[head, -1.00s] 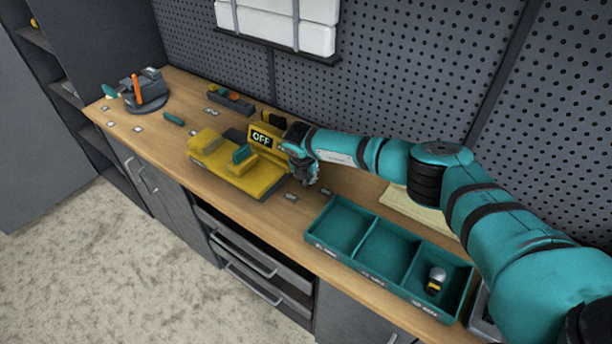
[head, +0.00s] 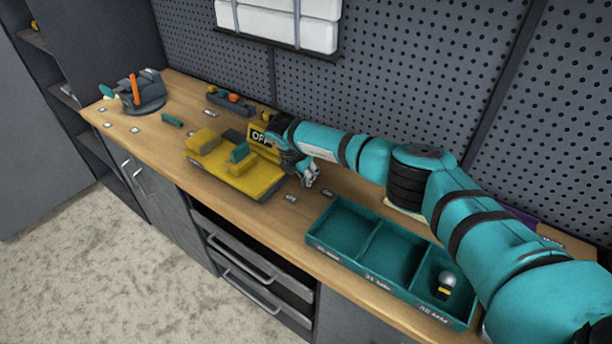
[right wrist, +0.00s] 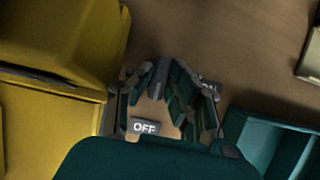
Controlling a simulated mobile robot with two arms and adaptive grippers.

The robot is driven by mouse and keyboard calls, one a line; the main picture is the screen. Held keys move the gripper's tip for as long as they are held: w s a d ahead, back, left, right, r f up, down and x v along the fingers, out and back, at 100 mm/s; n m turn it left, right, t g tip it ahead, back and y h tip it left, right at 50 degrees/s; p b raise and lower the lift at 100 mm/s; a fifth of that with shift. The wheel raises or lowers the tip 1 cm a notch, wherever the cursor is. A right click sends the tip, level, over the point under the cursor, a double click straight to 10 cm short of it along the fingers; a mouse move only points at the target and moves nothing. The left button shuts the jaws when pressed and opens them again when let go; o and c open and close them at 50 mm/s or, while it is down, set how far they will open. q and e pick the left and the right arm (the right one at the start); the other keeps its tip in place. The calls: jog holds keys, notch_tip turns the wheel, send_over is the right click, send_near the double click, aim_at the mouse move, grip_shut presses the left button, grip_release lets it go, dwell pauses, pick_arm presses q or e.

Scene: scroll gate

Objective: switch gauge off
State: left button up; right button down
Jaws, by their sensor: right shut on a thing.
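The yellow gauge (head: 262,181) sits on the bench, with a teal block (head: 240,152) on it. Its upright back part has a dark display (head: 259,137) reading OFF, its right end covered by my right wrist. My right gripper (head: 307,180) is low over the bench, just right of the gauge, fingers pointing down. In the right wrist view its fingers (right wrist: 165,85) are drawn together; what they hold is not clear. There the yellow body (right wrist: 55,60) lies to the left, and a small OFF plate (right wrist: 144,127) shows between the fingers. My left gripper is not in view.
A teal tray (head: 357,258) with three compartments stands to the right; a small silver-and-yellow piece (head: 445,284) is in its right one. A dark fixture with an orange handle (head: 134,88) is at the far left. The pegboard (head: 420,70) rises behind the bench.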

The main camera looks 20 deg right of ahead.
jog(key=shift+w+r, duration=0.1)
jog(key=c, duration=1.3)
grip_release()
